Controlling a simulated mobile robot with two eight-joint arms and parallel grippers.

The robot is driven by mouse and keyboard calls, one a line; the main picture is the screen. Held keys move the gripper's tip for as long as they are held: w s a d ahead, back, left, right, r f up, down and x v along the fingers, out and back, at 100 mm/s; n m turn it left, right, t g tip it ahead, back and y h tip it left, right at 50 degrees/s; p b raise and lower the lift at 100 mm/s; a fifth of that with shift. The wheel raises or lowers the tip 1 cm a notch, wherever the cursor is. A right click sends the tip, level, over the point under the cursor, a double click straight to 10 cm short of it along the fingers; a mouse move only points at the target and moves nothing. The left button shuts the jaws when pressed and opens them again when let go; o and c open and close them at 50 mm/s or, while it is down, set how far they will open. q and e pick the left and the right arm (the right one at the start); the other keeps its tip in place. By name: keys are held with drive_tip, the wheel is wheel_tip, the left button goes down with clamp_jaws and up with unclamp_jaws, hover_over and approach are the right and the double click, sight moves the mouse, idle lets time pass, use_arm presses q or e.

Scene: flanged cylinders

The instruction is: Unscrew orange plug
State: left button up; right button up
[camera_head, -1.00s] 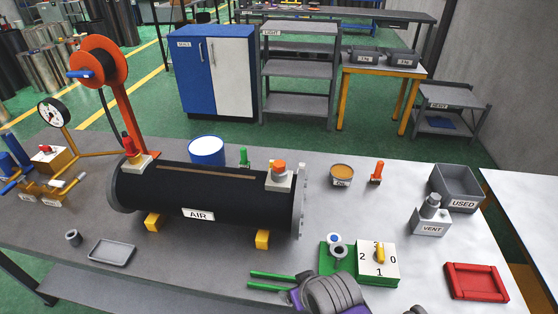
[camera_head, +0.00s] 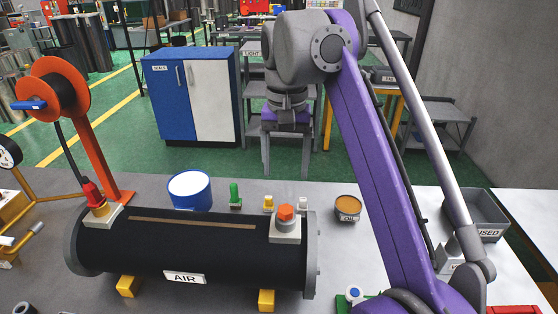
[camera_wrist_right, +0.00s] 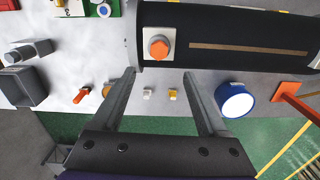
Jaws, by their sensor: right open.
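The orange plug (camera_head: 286,212) is a hexagonal head on a pale square block (camera_head: 286,232) on top of the black AIR tank (camera_head: 190,243), near its right end. In the right wrist view, the orange plug (camera_wrist_right: 158,47) shows beyond the fingertips, roughly centred between them. My right gripper (camera_head: 285,168) hangs fingers-down above and behind the tank, apart from the plug. Its fingers are open and empty, and the gap (camera_wrist_right: 159,76) also shows in the wrist view. My left gripper is out of view.
Behind the tank stand a blue drum (camera_head: 189,190), a green plug (camera_head: 235,195), small yellow and white pieces, and a tin (camera_head: 347,208). An orange handled piece (camera_wrist_right: 82,96) shows in the wrist view. A grey USED bin (camera_head: 477,214) is partly behind my arm. An orange reel stand (camera_head: 95,150) rises at left.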

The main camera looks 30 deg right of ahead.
sight(286, 209)
drive_tip(key=f, duration=0.3)
drive_tip(key=f+b, duration=0.1)
drive_tip(key=f, duration=0.2)
drive_tip(key=f+b, duration=0.1)
drive_tip(key=f, duration=0.2)
drive_tip(key=shift+s, duration=0.3)
drive_tip(key=shift+f+b, duration=0.35)
drive_tip(key=shift+f, duration=0.45)
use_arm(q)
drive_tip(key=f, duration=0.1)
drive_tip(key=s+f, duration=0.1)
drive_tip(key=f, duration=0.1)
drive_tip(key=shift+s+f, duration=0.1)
use_arm(e)
clamp_jaws()
